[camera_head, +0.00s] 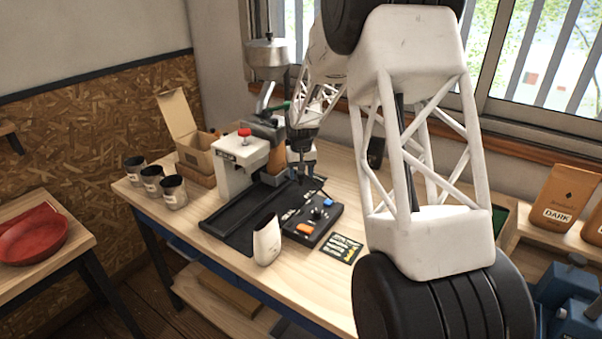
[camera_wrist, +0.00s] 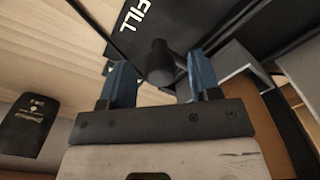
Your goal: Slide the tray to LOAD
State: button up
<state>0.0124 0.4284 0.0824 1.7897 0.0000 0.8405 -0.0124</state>
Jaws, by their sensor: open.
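A dark knob (camera_wrist: 160,62) stands between the two spread blue fingers of my gripper (camera_wrist: 160,84) in the wrist view, with a gap to each side. A black plate with the word FILL (camera_wrist: 138,22) lies beyond it. I cannot tell whether the knob belongs to the tray. In the head view my gripper (camera_head: 306,178) is low over the back of the bench, beside the white machine with a red knob (camera_head: 243,150). A long black track (camera_head: 236,222) runs out from under that machine. The tray is hard to make out there, and I cannot read LOAD.
A black control panel (camera_head: 312,222) with orange and blue controls lies right of the track. A pale scoop-like cup (camera_head: 267,242) stands at the front. Several dark-rimmed cups (camera_head: 173,192) and an open cardboard box (camera_head: 195,145) stand left. A dark card (camera_head: 341,249) lies front right.

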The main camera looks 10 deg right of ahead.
grip_shut()
dwell(0.3)
jog(key=s+a, duration=1.8)
jog(key=shift+s+a, duration=0.3)
jog(key=shift+s, duration=0.05)
jog(key=shift+a, duration=0.1)
grip_release()
jog(key=shift+r, duration=0.2)
